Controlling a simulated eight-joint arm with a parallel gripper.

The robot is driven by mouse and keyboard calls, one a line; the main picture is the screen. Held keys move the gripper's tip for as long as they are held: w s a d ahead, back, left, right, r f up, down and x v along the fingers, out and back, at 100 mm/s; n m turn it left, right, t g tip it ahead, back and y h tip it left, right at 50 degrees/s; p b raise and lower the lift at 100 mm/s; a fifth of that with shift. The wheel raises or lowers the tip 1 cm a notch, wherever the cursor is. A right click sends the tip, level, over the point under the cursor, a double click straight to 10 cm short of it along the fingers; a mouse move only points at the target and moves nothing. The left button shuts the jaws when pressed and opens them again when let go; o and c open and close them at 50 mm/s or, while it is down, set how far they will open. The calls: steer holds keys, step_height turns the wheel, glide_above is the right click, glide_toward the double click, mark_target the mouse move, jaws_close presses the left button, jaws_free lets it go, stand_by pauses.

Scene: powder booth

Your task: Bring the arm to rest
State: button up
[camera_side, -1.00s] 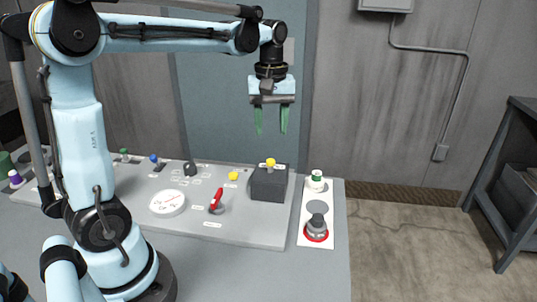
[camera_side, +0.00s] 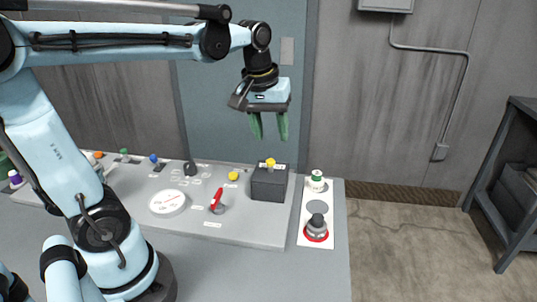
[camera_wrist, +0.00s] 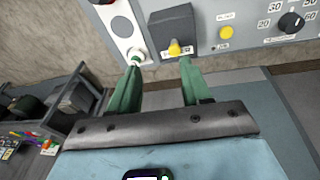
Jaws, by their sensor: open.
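My gripper (camera_side: 269,127) has green fingers that hang down, apart and empty, in the side view. It is in the air well above the control panel (camera_side: 250,237), above the dark box (camera_side: 269,186) with the yellow knob (camera_side: 270,163). In the wrist view my gripper (camera_wrist: 155,72) shows its two green fingers spread. The dark box (camera_wrist: 172,22) and its yellow knob (camera_wrist: 175,47) show beyond and between the fingertips. Nothing is held.
The panel carries a round white dial (camera_side: 167,203), a red-handled switch (camera_side: 217,199), a yellow button (camera_side: 233,176) and several knobs. A white strip at right holds a green-topped white item (camera_side: 316,181) and a grey knob on a red ring (camera_side: 316,229). A shelf (camera_side: 507,190) stands far right.

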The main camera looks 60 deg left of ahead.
steer(key=s+d+f+m+t, duration=0.4)
steer(key=s+d+f+m, duration=0.1)
steer(key=m, duration=0.3)
steer(key=shift+s+d+f+t, duration=0.35)
steer(key=shift+s+f+t, duration=0.05)
steer(key=shift+s, duration=0.1)
steer(key=shift+c, duration=0.3)
